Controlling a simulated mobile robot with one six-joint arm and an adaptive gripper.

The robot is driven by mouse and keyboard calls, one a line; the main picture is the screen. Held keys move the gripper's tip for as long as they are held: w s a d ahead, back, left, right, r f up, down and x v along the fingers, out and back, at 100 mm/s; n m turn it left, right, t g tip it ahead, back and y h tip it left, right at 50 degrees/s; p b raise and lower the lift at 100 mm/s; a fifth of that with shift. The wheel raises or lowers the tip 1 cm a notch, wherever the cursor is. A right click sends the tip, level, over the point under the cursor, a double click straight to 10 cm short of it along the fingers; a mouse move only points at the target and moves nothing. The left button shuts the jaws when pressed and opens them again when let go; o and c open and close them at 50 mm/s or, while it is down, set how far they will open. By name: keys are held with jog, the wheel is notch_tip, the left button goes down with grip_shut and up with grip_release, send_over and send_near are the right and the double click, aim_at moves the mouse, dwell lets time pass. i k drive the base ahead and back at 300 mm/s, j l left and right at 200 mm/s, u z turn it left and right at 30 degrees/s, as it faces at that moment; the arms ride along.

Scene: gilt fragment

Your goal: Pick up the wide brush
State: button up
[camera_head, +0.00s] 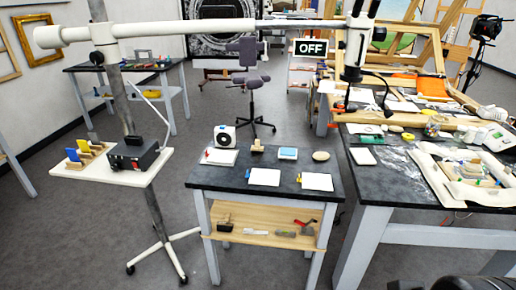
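I cannot identify the wide brush for certain at this size. A small dark object with a short upright part (225,223), possibly a brush, lies at the left of the wooden lower shelf (262,240) of the small black-topped table. A small tan block-like object (257,146) stands at the back of that table's top (212,181); it could also be a brush. Dark parts (408,285) at the bottom right edge, cut off by the frame, may be my gripper or arm. They are far from both objects, and no fingertips can be made out.
Red-handled tools (305,226) lie on the shelf. A wheeled stand (160,245) with a white boom is at left. A cluttered bench (390,185) is at right.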

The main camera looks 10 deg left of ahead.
aim_at(257, 148)
jog(key=i+j+z, duration=0.15)
jog(key=i+j, duration=0.25)
jog(key=i+j+z, duration=0.1)
jog(key=i+j, duration=0.4)
jog(key=i+j+z, duration=0.15)
jog(key=i+j, duration=0.25)
jog(key=i+j+z, duration=0.15)
jog(key=i+j, duration=0.25)
jog(key=j, duration=0.25)
